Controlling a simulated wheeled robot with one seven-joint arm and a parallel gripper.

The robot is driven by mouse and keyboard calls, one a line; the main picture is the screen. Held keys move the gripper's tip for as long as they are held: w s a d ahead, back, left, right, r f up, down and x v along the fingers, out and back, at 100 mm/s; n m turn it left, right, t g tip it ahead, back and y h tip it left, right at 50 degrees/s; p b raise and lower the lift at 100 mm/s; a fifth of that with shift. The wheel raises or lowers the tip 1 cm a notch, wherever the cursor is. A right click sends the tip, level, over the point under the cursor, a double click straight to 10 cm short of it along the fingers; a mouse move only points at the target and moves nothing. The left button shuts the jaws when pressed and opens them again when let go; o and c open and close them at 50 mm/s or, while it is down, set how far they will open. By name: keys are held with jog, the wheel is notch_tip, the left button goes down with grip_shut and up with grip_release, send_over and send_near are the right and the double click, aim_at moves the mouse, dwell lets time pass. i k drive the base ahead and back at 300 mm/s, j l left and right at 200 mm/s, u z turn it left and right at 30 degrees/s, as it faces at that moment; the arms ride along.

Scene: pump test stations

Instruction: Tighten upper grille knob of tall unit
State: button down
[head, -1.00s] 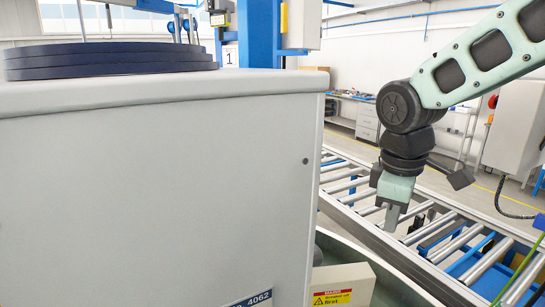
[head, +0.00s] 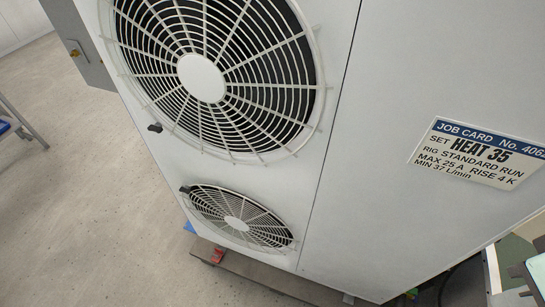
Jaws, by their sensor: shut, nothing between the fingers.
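The tall unit (head: 335,150) is a pale grey cabinet that fills most of the head view, seen from above at a slant. Its front has a large upper fan grille (head: 203,78) and a lower fan grille (head: 237,222). A small black knob (head: 154,128) sits at the lower left edge of the upper grille. Another small black knob (head: 185,189) sits at the upper left edge of the lower grille. I cannot tell how tight either knob is. My gripper's fingers are out of view; only a bit of my arm shows at the lower right edge, far from both knobs.
A job card (head: 478,153) reading "HEAT 35" is on the unit's side face. The unit stands on a low brown base (head: 262,268). Open concrete floor (head: 70,210) lies left of the grilles. A grey box (head: 80,45) and a blue-topped frame (head: 18,122) stand further left.

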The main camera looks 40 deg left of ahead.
aim_at(158, 128)
jog(key=k+j+u, duration=0.1)
jog(key=u, duration=0.3)
jog(key=k+j+u, duration=0.1)
jog(key=j+u, duration=0.3)
jog(key=i+l+u, duration=0.1)
jog(key=u, duration=0.3)
jog(key=l+z, duration=0.15)
jog(key=k+j+z, duration=0.35)
jog(key=i+j, duration=0.1)
